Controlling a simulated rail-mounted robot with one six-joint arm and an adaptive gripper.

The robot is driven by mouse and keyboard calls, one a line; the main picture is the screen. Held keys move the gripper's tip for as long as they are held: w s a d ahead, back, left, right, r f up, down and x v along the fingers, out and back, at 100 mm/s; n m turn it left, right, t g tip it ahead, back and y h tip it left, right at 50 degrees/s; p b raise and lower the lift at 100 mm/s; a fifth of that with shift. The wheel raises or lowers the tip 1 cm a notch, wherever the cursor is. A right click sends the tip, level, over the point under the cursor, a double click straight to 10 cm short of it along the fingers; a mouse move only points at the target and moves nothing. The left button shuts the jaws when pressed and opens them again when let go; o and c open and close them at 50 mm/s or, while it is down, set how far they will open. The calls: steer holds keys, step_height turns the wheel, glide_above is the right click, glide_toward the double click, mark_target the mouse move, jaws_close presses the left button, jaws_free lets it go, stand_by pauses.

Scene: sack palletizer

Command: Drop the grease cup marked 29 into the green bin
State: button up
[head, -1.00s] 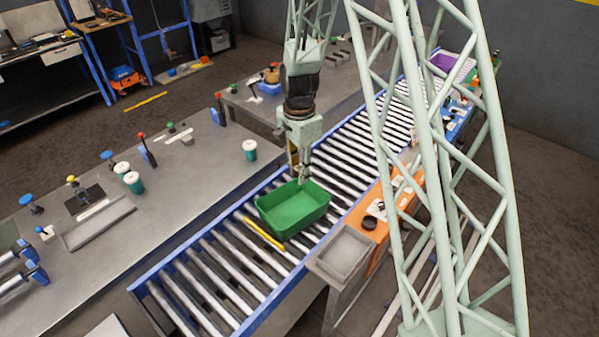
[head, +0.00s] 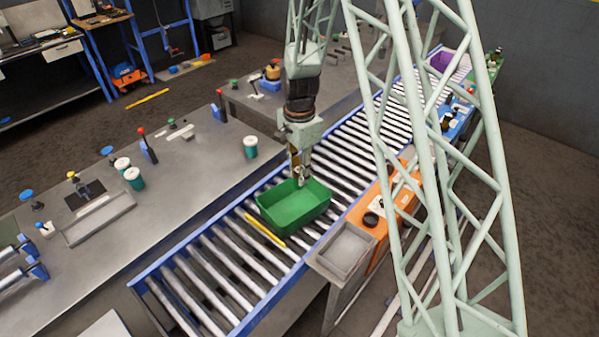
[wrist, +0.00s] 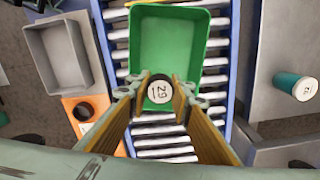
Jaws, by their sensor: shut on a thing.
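The grease cup marked 29 (wrist: 160,91) shows its pale lid with the number between my fingers in the wrist view. My gripper (wrist: 160,96) is shut on it. The green bin (wrist: 195,28) lies beneath, and the cup overlaps the bin's near end in this view. In the head view my gripper (head: 300,176) points down at the back part of the green bin (head: 293,222), which sits on the roller conveyor. The cup is hard to make out there. The bin's visible inside looks empty.
Teal cups with white lids stand on the grey bench, one (head: 250,146) near its right end and two (head: 129,171) further left. A grey tray (head: 346,249) and an orange panel (head: 378,219) flank the conveyor's right side. A yellow bar (head: 264,230) lies by the bin.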

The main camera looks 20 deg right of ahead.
steer(key=shift+f+b, duration=0.65)
steer(key=shift+f, duration=1.15)
steer(key=o, duration=0.9)
steer(key=shift+o, duration=0.2)
steer(key=shift+r, duration=0.2)
steer(key=shift+r, duration=5.8)
